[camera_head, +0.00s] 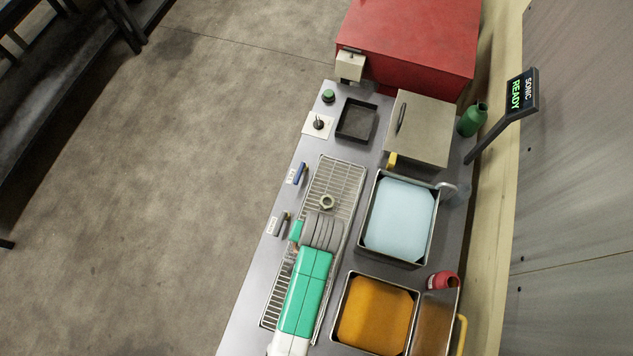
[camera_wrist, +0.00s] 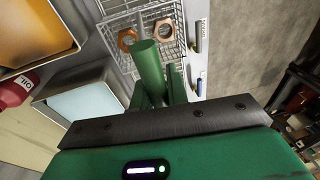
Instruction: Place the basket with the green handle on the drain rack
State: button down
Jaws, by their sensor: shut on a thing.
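In the wrist view my gripper (camera_wrist: 160,92) is shut on the green handle (camera_wrist: 149,65) of a wire basket (camera_wrist: 110,10). Two nuts show within the mesh, a coppery one (camera_wrist: 127,39) and another beside it (camera_wrist: 165,28). The long wire drain rack (camera_head: 271,309) runs along the bench's left side in the head view. My arm covers the middle of the rack and hides most of the grip. I cannot tell whether the basket touches the rack.
A light-blue tank (camera_head: 399,218) and an orange tank (camera_head: 373,316) stand right of the rack, with a red bottle (camera_head: 443,281) beside them. A dark tray (camera_head: 357,120), a beige box (camera_head: 420,128) and a green bottle (camera_head: 473,118) are farther back.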

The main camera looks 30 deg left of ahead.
jog(key=w+a+f, duration=0.1)
jog(key=w+f, duration=0.3)
jog(key=shift+w, duration=0.35)
dwell(0.4)
jog(key=c, duration=1.4)
grip_release()
jog(key=shift+f, duration=0.15)
jog(key=r, duration=0.4)
jog(key=d+r, duration=0.1)
jog(key=r, duration=0.3)
jog(key=s+r, duration=0.1)
jog(key=r, duration=0.3)
jog(key=shift+d+p, duration=0.4)
